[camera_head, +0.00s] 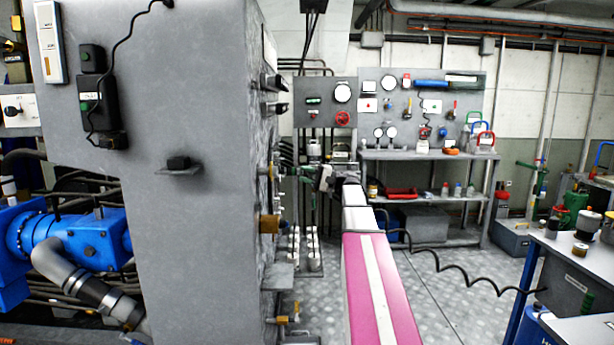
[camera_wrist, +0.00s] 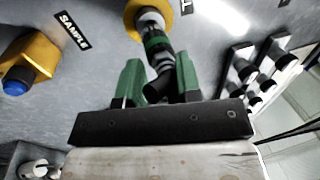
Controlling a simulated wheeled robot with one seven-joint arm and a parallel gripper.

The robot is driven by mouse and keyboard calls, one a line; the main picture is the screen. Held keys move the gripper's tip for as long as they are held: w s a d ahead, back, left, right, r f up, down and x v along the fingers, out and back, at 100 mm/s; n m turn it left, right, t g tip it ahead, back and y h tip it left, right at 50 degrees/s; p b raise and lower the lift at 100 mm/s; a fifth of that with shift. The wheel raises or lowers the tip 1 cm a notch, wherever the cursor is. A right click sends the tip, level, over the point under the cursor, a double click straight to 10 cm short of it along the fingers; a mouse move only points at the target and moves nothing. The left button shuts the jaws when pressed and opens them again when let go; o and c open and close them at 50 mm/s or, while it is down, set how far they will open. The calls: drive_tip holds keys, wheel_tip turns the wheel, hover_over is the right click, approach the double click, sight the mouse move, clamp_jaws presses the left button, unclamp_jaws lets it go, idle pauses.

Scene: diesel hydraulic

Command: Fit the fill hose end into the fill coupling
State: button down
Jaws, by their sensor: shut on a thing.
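My gripper (camera_wrist: 158,72) has green fingers, shut on the fill hose end (camera_wrist: 158,48), a dark fitting with a green band. In the wrist view the hose end's far tip meets a yellow ring on the grey panel, which I take as the fill coupling (camera_wrist: 131,20). I cannot tell whether it is seated inside or only in front. In the head view my gripper (camera_head: 298,171) is small, at the right side of the grey cabinet, and the coupling is hard to make out there.
A yellow fitting with a blue end (camera_wrist: 22,78) sits beside a SAMPLE label (camera_wrist: 72,30). Black switches (camera_wrist: 262,75) stand out at right. In the head view, the grey cabinet (camera_head: 190,230) has a brass fitting (camera_head: 268,224) below my gripper. A coiled black line (camera_head: 450,265) runs toward the right bench (camera_head: 580,270).

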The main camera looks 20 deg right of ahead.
drive_tip(key=shift+f+x, duration=0.25)
drive_tip(key=shift+x, duration=0.9)
drive_tip(key=c, duration=0.7)
unclamp_jaws()
drive_tip(key=shift+d, duration=0.1)
drive_tip(key=v, duration=1.1)
drive_tip(key=s+a+f+g+h, duration=0.1)
drive_tip(key=s+a+f+h, duration=0.2)
drive_tip(key=a+f, duration=0.45)
drive_tip(key=s+a+f+m+g+h, duration=0.1)
drive_tip(key=s+a+f+h, duration=0.2)
drive_tip(key=f, duration=0.7)
drive_tip(key=s+a+f+g+h, duration=0.1)
drive_tip(key=s+a+f+h, duration=0.1)
drive_tip(key=a+f, duration=0.55)
drive_tip(key=s+f+n+g+h, duration=0.1)
drive_tip(key=s+f+h, duration=0.3)
drive_tip(key=s+f, duration=0.2)
drive_tip(key=s+a+f+n+h, duration=0.1)
drive_tip(key=s+f+n+h, duration=0.1)
drive_tip(key=s+f, duration=0.4)
drive_tip(key=s+a+f+n+g+h, duration=0.1)
drive_tip(key=s+f+h, duration=0.4)
drive_tip(key=s+f, duration=0.1)
drive_tip(key=shift+s+a+f+n+g+h, duration=0.2)
drive_tip(key=shift+f+n+g+h, duration=0.05)
drive_tip(key=shift+n+g+h, duration=0.05)
